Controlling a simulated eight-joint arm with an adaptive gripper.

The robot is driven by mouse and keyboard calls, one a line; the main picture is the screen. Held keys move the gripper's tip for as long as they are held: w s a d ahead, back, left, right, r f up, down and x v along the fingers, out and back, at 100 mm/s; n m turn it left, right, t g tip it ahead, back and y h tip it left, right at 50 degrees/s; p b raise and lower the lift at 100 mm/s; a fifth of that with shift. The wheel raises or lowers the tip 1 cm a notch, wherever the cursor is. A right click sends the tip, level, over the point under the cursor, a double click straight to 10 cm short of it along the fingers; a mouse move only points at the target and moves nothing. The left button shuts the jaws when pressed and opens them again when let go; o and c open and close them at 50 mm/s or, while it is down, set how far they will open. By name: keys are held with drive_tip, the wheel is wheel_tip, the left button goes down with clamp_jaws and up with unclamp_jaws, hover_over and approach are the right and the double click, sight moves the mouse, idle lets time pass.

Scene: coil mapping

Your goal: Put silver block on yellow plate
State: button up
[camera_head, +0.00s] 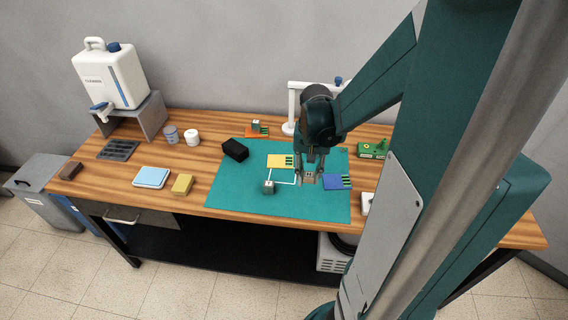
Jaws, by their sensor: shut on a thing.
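The yellow plate (276,161) lies on the teal mat with a dark-and-green marked strip at its right end; no block sits on it. My gripper (309,179) is above the mat, between the yellow plate and the blue plate (335,182), to the right of and nearer than the yellow plate. It is shut on a small block, mostly hidden by the fingers; its colour is hard to tell. A grey block (268,187) sits on the mat, near the white outline, left of my gripper. Which block is the silver one is not clear at this size.
An orange plate (250,134) with a small block (256,125) on it lies behind the teal mat (235,193). A black box (235,150) stands at the mat's left edge. A white stand (291,110) rises behind my gripper. A green device (373,149) is at right.

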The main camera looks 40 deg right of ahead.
drive_tip(key=w+d+p, duration=0.3)
drive_tip(key=w, duration=1.8)
drive_tip(key=shift+w+d+r, duration=0.2)
hover_over(280, 163)
drive_tip(key=shift+w+f, duration=0.1)
drive_tip(key=shift+f, duration=3)
drive_tip(key=shift+f+b, duration=0.3)
drive_tip(key=shift+f, duration=1.55)
drive_tip(key=shift+f, duration=0.25)
drive_tip(key=o, duration=0.9)
